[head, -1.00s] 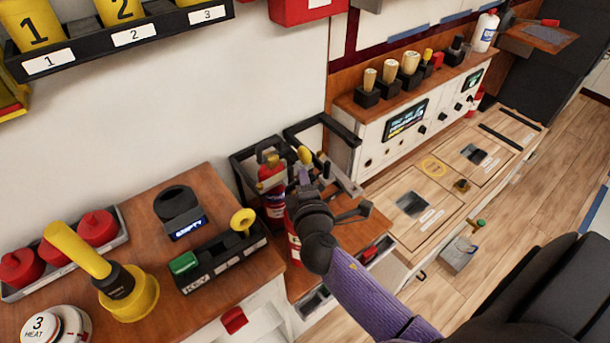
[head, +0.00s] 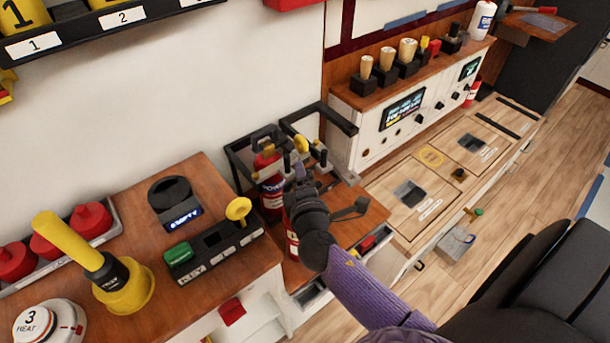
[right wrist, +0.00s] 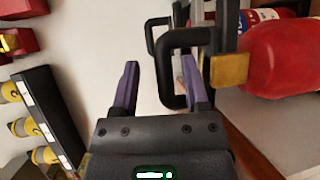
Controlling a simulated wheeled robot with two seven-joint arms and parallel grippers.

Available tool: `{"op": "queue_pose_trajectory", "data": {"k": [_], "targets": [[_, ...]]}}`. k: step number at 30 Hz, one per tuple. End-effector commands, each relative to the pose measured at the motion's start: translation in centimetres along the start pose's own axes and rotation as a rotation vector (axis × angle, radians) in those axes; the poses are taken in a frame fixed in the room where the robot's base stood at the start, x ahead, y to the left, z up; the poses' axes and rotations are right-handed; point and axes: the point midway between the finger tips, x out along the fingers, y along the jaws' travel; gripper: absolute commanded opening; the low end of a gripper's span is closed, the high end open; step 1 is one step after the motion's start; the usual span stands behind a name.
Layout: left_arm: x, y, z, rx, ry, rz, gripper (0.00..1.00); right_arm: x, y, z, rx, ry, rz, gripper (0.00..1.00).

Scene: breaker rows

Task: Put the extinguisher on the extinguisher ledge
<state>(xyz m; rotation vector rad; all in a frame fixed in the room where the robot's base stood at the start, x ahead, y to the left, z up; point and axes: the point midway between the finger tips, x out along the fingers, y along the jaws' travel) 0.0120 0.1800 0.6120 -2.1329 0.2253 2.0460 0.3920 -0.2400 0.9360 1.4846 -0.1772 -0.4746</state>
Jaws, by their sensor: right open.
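A red extinguisher (head: 270,190) with a brass-coloured valve and black handle stands upright at the black rack by the wall. A second red extinguisher (head: 291,238) is mostly hidden behind my right gripper and forearm; a yellow top shows above. In the right wrist view, a large red extinguisher body (right wrist: 285,62) has a brass part and a black loop handle (right wrist: 176,42) reaching the purple fingers. My right gripper (right wrist: 160,85) is open, its fingers apart around part of the loop. My right gripper (head: 296,168) is at the extinguisher tops. My left gripper is out of view.
A brown wooden ledge (head: 345,232) lies below and right of the extinguishers. A black rail frame (head: 333,118) rises behind. A counter with a yellow plunger-like tool (head: 122,283) is at left. A white control console (head: 380,135) stands right.

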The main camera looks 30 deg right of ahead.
Motion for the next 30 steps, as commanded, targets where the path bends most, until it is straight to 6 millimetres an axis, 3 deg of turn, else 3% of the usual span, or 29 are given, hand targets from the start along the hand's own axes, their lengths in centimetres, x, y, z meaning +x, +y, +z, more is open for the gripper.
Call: {"op": "queue_pose_trajectory", "data": {"k": [12, 16, 21, 23, 26, 27, 30], "targets": [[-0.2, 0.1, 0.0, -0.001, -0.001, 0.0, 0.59, -9.8, -0.2, 0.0, 0.001, 0.0, -0.005, 0.58], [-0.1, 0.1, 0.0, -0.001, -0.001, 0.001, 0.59, -11.3, -0.1, 0.0, 0.001, -0.001, -0.003, 0.58], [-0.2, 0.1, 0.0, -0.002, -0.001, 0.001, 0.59, -11.5, -0.9, -0.2, 0.008, 0.009, -0.025, 0.58], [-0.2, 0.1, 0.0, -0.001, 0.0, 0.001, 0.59, -11.4, -4.0, -0.9, 0.038, 0.041, -0.117, 0.58], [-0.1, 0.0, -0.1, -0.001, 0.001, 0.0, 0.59, -12.8, -14.8, -2.3, 0.171, 0.101, -0.443, 0.58], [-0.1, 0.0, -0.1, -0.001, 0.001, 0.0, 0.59, -14.4, -19.9, -2.2, 0.252, 0.094, -0.607, 0.58], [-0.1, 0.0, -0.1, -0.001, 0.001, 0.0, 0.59, -20.2, -30.2, -0.2, 0.481, -0.045, -0.971, 0.58]]}}
